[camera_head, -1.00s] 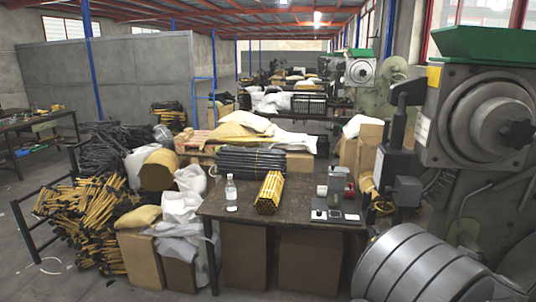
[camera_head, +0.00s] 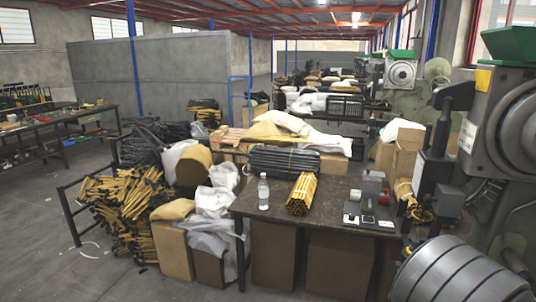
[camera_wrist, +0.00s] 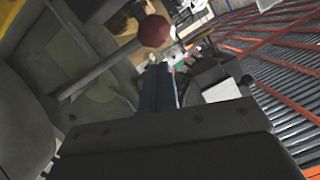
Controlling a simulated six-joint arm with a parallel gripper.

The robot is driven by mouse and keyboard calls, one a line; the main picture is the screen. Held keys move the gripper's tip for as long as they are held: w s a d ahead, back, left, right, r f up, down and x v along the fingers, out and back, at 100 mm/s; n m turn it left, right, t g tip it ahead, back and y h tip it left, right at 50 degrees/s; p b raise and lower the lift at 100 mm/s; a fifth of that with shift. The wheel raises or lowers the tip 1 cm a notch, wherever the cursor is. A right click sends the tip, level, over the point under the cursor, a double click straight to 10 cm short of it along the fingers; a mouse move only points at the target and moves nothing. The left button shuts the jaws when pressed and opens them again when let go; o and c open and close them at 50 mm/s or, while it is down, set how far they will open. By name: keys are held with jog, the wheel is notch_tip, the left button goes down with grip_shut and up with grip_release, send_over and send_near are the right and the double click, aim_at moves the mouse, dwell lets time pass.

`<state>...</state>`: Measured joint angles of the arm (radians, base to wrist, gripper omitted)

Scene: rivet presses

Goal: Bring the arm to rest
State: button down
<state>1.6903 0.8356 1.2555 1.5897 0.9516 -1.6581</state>
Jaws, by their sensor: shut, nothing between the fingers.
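My gripper (camera_wrist: 158,88) shows in the wrist view, with its fingers shut and empty. It points towards blurred clutter, with the roof beams at an angle on the right. No part of my arm can be made out with certainty in the head view. In the head view a dark work table (camera_head: 335,197) stands in front. On it are a clear bottle (camera_head: 263,191), a bundle of yellow rods (camera_head: 301,194) and a bundle of black rods (camera_head: 285,161). The wrist view does not show the gripper touching anything.
A big press (camera_head: 515,130) stands at the right, with a ribbed grey cylinder (camera_head: 465,272) low before it. A red ball knob on a rod (camera_wrist: 153,31) is close in the wrist view. Yellow-black parts (camera_head: 125,205) are heaped left of the table. The left floor is open.

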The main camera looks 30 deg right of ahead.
notch_tip(320, 180, down, 5)
jog(key=a+n, duration=0.1)
jog(key=a, duration=0.1)
jog(key=v, duration=0.9)
jog(key=s+f+x, duration=0.1)
jog(key=x, duration=0.8)
notch_tip(320, 180, up, 6)
jog(key=w+d+m, duration=0.1)
jog(key=d, duration=0.1)
jog(key=s+a+r+n+g+y, duration=0.1)
jog(key=s+a+r, duration=0.3)
jog(key=s+r, duration=0.5)
jog(key=s+a+r+n+g+y, duration=0.2)
jog(key=s+a+r+g, duration=0.1)
jog(key=s+r, duration=0.6)
jog(key=shift+s+a+r+n+g, duration=0.25)
jog(key=shift+s+a+n+g, duration=0.1)
jog(key=shift+a, duration=0.35)
